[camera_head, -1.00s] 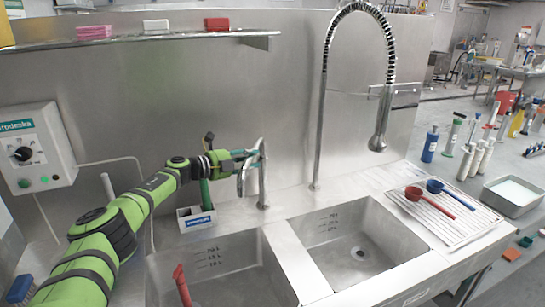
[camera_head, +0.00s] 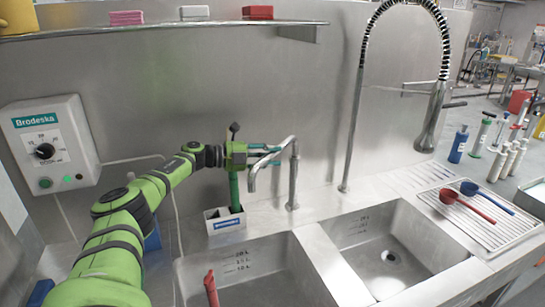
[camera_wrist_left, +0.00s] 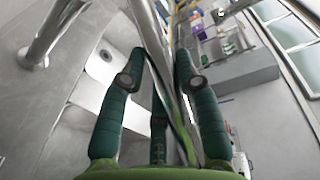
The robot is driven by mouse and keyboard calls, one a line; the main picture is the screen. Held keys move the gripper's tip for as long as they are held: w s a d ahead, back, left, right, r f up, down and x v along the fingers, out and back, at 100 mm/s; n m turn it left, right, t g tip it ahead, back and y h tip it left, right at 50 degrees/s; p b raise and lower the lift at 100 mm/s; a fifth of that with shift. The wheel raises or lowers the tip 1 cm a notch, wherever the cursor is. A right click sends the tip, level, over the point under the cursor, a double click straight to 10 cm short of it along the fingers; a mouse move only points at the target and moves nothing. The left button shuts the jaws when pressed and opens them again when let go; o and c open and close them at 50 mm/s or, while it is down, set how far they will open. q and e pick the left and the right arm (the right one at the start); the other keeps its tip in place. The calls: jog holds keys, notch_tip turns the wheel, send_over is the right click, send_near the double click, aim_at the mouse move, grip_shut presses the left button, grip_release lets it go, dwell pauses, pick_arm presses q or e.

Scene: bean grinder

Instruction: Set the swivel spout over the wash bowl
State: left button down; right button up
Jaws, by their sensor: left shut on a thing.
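The swivel spout (camera_head: 272,165) is a bent metal tube on a short post behind the two sink bowls. Its tip hangs left of the post, near the ledge behind the left bowl (camera_head: 250,262). The right bowl (camera_head: 385,255) has a drain and level marks; I cannot tell which is the wash bowl. My left gripper (camera_head: 268,155) reaches in from the left and is shut on the spout. In the left wrist view, the gripper's green fingers (camera_wrist_left: 158,75) lie on both sides of a metal tube (camera_wrist_left: 150,30). My right gripper is not in view.
A tall spring-hose tap (camera_head: 352,130) stands right of the spout. A small white caddy (camera_head: 224,222) is below my left gripper. A red handle (camera_head: 211,290) rises from the left bowl. A drainboard (camera_head: 470,228) with red and blue scoops is at right.

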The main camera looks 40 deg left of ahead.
pick_arm(q)
jog(key=shift+d+f, duration=0.1)
jog(key=shift+d, duration=0.15)
jog(key=c, duration=0.9)
grip_release()
jog(key=shift+o, duration=0.2)
jog(key=shift+w+d, duration=0.1)
jog(key=shift+s+a, duration=0.2)
jog(key=shift+a, duration=0.05)
jog(key=v, duration=1.1)
jog(key=shift+s, duration=0.2)
jog(key=shift+a, duration=0.1)
